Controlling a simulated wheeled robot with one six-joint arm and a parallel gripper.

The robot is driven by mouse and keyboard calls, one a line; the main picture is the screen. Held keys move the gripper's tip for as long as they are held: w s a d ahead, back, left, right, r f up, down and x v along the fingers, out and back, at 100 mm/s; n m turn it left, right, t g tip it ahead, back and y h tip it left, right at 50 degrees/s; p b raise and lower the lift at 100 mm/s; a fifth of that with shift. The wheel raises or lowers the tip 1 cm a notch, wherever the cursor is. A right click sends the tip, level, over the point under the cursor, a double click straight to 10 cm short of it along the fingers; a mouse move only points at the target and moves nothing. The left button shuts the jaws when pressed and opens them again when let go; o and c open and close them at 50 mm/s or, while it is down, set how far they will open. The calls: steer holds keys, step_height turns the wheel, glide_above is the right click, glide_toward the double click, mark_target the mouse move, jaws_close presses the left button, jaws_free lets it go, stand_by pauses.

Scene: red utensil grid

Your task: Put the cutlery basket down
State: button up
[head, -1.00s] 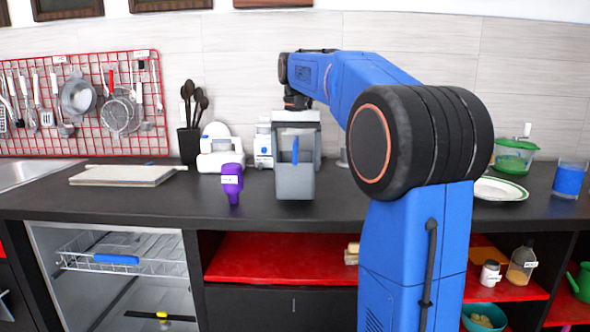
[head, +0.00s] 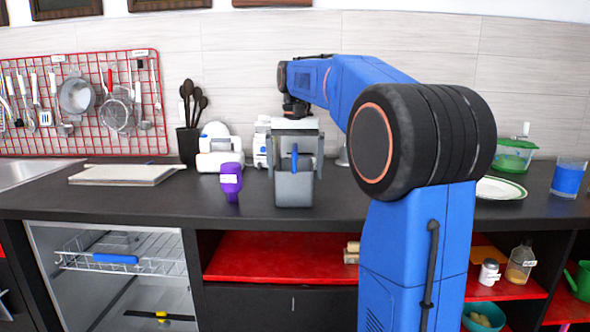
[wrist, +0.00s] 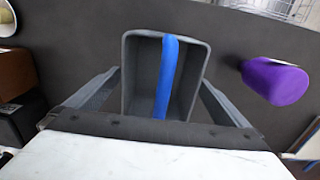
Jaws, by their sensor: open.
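The cutlery basket (head: 294,190) is a grey open-topped box with a blue handle across it. It stands upright on the dark counter (head: 150,202), near the front edge. In the wrist view the basket (wrist: 139,80) looks empty inside, and its blue handle (wrist: 168,75) runs across the opening. My gripper (head: 295,165) is above and around the basket's top, with one finger on each side. The fingers are open, and small gaps show between them and the basket walls. The basket's underside is hidden.
A purple bottle (head: 231,182) stands close to the left of the basket. White appliances (head: 219,155) are behind. A board (head: 122,175) lies farther left, and a plate (head: 500,189) is on the right. Below is an open dishwasher space with a wire rack (head: 125,258).

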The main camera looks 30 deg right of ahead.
mark_target(295, 147)
step_height(295, 147, up, 12)
steer(key=shift+r, duration=0.1)
stand_by(0.4)
steer(key=s+a+f+n+t, duration=0.1)
steer(key=s+a+f, duration=0.4)
steer(key=s+f, duration=0.5)
steer(key=s+a+f+n+t, duration=0.2)
steer(key=s+a+f, duration=0.3)
steer(key=s+f, duration=0.5)
steer(key=s+a+f+n+t, duration=0.1)
steer(key=s+a+f+n, duration=0.2)
steer(key=s+f, duration=0.7)
step_height(295, 147, down, 6)
steer(key=a, duration=0.2)
steer(key=shift+a+r+n+t, duration=0.15)
steer(key=shift+a+n+t, duration=0.2)
steer(key=shift+n+t, duration=0.05)
